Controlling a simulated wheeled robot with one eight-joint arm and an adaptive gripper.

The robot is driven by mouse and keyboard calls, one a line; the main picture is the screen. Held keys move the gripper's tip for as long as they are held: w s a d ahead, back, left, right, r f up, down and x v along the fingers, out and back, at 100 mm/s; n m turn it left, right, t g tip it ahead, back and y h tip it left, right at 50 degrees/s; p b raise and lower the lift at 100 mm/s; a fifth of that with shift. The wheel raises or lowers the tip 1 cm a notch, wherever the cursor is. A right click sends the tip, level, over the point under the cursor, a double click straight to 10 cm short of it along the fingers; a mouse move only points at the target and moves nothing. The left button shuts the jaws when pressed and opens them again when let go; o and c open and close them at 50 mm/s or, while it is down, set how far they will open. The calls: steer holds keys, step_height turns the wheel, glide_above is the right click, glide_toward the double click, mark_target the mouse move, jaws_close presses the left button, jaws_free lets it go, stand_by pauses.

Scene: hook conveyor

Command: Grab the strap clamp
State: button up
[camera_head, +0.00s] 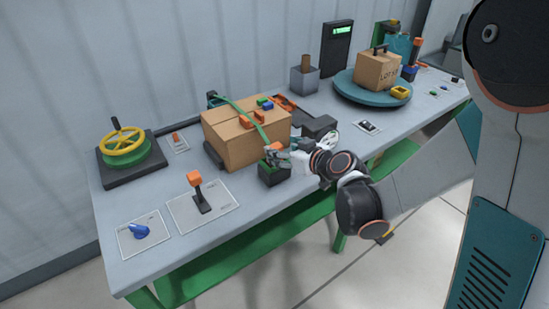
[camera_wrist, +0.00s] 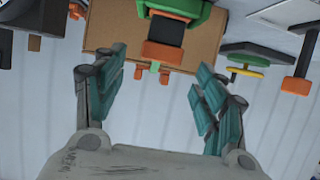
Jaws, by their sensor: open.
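The strap clamp appears to be the black and green block (camera_head: 272,176) with an orange-tipped lever, at the near side of the cardboard box (camera_head: 230,143) on the bench. In the wrist view, which looks upside down, its orange tip (camera_wrist: 165,54) and black lever (camera_wrist: 168,32) are near the top centre. A green strap (camera_head: 243,117) runs over the box towards it. My gripper (camera_head: 279,157) is open at the clamp's top. In the wrist view, my gripper's teal fingers (camera_wrist: 161,62) stand apart on either side of the orange tip. Contact cannot be told.
A yellow handwheel (camera_head: 122,147), an orange-topped lever (camera_head: 198,190) and a blue knob (camera_head: 140,231) stand left. A teal turntable (camera_head: 352,92) bears another carton (camera_head: 376,70) to the right. Small orange and blue pieces (camera_head: 265,104) lie on the box. The front left bench is clear between the panels.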

mark_target(276, 147)
steer(key=x, duration=0.3)
steer(key=shift+f+b, duration=0.15)
steer(key=shift+b, duration=0.2)
steer(key=c, duration=1.2)
